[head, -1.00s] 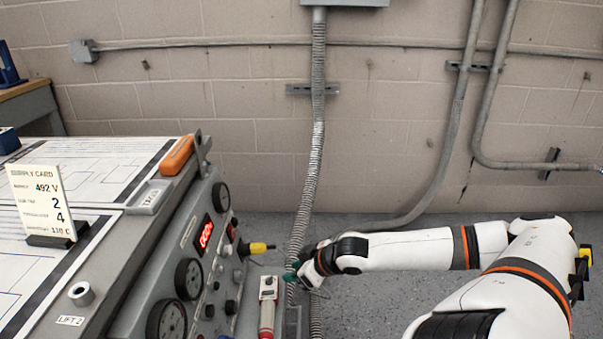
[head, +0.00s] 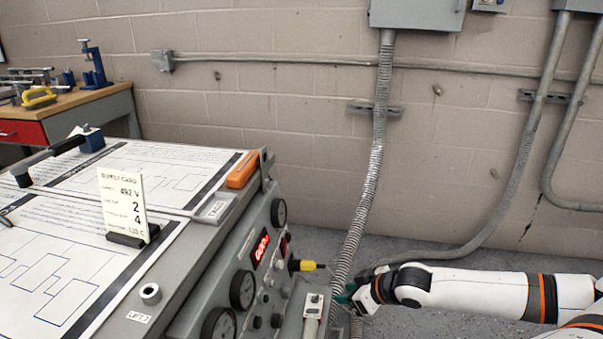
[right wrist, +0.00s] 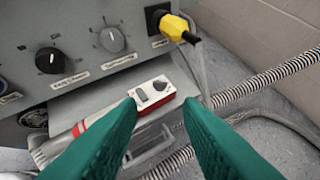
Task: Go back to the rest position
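My right gripper (head: 345,294) is stretched out low beside the grey console's front panel (head: 255,285). In the right wrist view its two green fingers (right wrist: 160,105) stand apart with nothing between them. Beyond them, on a grey shelf, lies a red and white tester with a dial (right wrist: 154,92); it also shows in the head view (head: 312,310). A yellow plug (right wrist: 177,27) sits in the panel socket above and to the right of the tester. My left gripper is in neither view.
The bench top holds a supply card (head: 123,203), an orange block (head: 243,170) and a dark-handled tool (head: 45,160). A flexible conduit (head: 370,180) runs down the wall near my right gripper. A wooden workbench (head: 70,105) stands at the back left. Grey floor lies right of the console.

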